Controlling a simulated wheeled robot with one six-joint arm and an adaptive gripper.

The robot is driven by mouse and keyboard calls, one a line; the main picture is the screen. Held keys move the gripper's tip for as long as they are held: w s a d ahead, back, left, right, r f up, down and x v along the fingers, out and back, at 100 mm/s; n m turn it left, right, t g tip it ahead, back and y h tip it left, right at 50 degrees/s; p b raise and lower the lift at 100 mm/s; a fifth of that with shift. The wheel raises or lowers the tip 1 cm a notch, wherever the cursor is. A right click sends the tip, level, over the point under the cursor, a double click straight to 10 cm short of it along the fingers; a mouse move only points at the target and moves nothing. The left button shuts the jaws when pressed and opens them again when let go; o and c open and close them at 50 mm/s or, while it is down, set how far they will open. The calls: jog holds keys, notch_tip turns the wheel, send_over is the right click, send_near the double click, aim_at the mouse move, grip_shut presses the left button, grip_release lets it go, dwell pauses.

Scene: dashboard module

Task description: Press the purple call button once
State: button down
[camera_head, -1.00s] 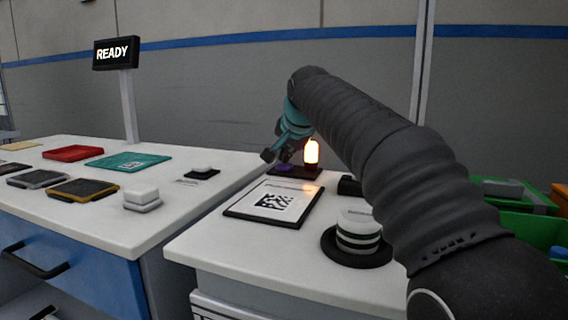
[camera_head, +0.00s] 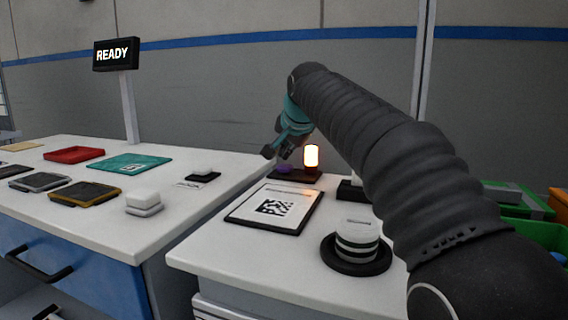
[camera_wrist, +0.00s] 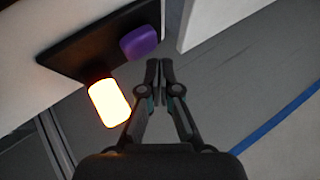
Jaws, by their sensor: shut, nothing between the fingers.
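The purple call button (camera_head: 284,169) sits on a dark base plate (camera_head: 308,178) at the back of the right-hand table. A lit orange-white lamp (camera_head: 311,157) stands on the same plate, right of the button. In the wrist view the purple button (camera_wrist: 140,42) is above and left of my fingertips, and the glowing lamp (camera_wrist: 109,102) is left of my fingers. My gripper (camera_wrist: 159,62) is shut and empty, apart from the button in that view. In the head view my gripper (camera_head: 272,152) hangs above and left of the button.
A board with a printed code (camera_head: 275,208) lies in front of the button plate. A striped round stack (camera_head: 356,243) stands near the table's right side. The left table holds trays and a red tray (camera_head: 74,155). A sign (camera_head: 116,53) reads READY.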

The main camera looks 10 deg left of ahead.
aim_at(286, 166)
notch_tip(286, 166, up, 5)
jog(key=p, duration=0.5)
dwell(0.8)
